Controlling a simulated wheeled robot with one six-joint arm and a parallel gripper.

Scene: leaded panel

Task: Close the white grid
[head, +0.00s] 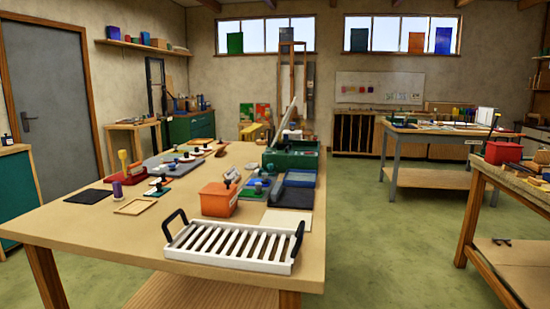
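The white grid (232,248) lies flat at the front right corner of the near wooden table. It is a white frame with several parallel slats and dark gaps between them. A black loop handle (176,222) stands up at its left end, and another black handle (298,238) stands at its right end. Whether the slats are tilted open or shut is too small to tell. My gripper does not show in this view, and nothing is touching the grid.
An orange box (219,198) stands just behind the grid. A pale sheet (287,220) lies behind its right end, and a green case (291,157) with a raised lid is farther back. The left front of the wooden table (95,228) is clear. Green floor (385,240) is free to the right.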

